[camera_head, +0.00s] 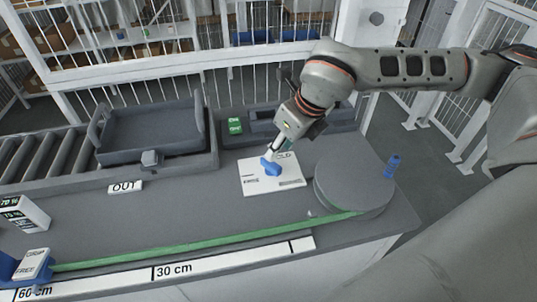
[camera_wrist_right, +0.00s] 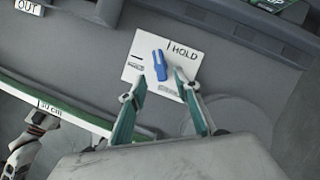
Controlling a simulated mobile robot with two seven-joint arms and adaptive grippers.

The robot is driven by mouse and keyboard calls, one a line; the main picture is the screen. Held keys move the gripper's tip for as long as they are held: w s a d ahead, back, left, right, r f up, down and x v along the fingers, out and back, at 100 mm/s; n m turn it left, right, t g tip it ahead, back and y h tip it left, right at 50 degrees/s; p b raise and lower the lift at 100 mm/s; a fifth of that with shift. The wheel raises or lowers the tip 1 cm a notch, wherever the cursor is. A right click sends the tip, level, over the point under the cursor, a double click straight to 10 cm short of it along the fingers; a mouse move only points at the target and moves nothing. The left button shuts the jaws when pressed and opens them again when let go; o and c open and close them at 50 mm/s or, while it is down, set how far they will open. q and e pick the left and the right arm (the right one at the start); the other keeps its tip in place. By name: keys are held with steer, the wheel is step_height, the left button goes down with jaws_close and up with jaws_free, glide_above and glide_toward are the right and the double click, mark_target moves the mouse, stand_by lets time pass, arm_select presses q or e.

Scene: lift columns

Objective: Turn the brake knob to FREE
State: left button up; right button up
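The blue brake knob (camera_head: 270,168) stands on a white plate (camera_head: 257,187) on the table. In the right wrist view the knob (camera_wrist_right: 160,64) is a long bar, its far end pointing up the picture between two black marks. HOLD is printed at the plate's upper right; smaller labels are unreadable. My right gripper (camera_head: 272,153) reaches down over the knob. In the right wrist view its fingers (camera_wrist_right: 160,80) are spread apart, one on each side of the knob's near end; I cannot tell whether they touch it.
A round grey disc (camera_head: 352,188) stands right of the plate, with a blue peg (camera_head: 392,166) beyond. A green strip (camera_head: 200,249) and ruler (camera_head: 205,268) run along the front. A grey tray (camera_head: 150,135), green block (camera_head: 235,126) and OUT sign (camera_head: 125,187) lie behind and left.

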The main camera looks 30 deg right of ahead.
mark_target(273, 163)
steer(key=x, duration=0.7)
steer(key=shift+f+p, duration=0.3)
steer(key=shift+p, duration=0.05)
jaws_close()
